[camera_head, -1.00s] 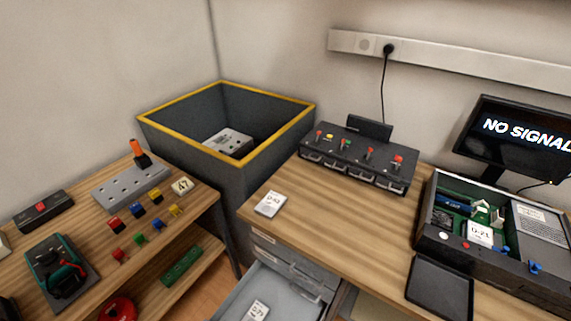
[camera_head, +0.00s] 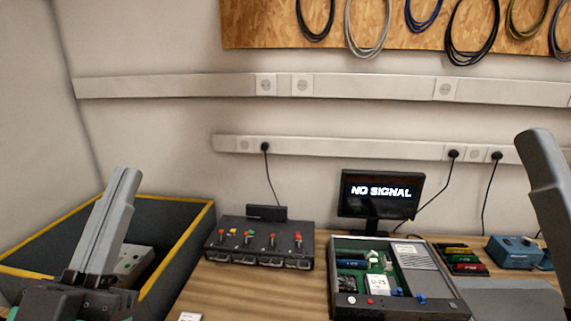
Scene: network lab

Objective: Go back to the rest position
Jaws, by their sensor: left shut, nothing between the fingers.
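My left gripper (camera_head: 127,175) shows at the lower left in the head view. Its grey fingers point up and lie together, with nothing between them. It stands in front of the dark bin and covers part of it. A grey part of my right gripper (camera_head: 545,180) shows at the right edge, raised in front of the wall. Its fingers cannot be told apart clearly, so its opening is unclear. No object shows at it.
A yellow-rimmed bin (camera_head: 185,255) stands at the left with a grey plate inside. On the bench are a charger-like black box (camera_head: 260,243), an open device case (camera_head: 395,285), a monitor (camera_head: 380,195) and a blue box (camera_head: 513,252). Cables hang on a board (camera_head: 275,30).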

